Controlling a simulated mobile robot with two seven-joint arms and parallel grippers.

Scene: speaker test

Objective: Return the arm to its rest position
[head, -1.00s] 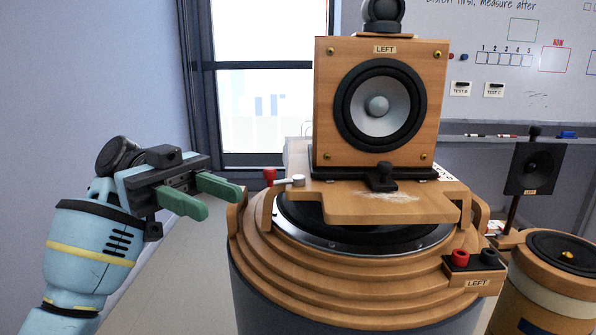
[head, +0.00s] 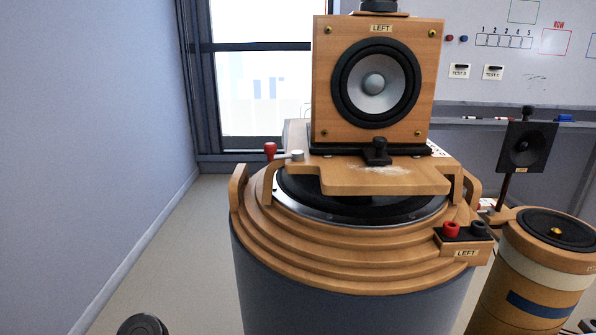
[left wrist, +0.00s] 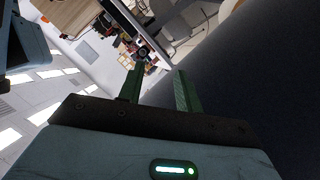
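My left gripper (left wrist: 160,85) shows in the left wrist view with its two green fingers apart and nothing between them. In the head view the gripper is out of sight; only a dark rounded piece, probably part of my left arm, shows at the bottom edge. The wooden speaker box labelled LEFT (head: 328,115) stands upright on a wooden bracket (head: 330,182) over the large round stepped speaker base (head: 300,262). My right gripper is in neither view.
A red-knobbed lever (head: 270,150) sits at the base's left. Red and black terminals (head: 452,230) are on its front right. A smaller drum-like speaker (head: 540,262) and a black panel on a stand (head: 526,147) are at the right. The floor left of the base (head: 175,270) is clear.

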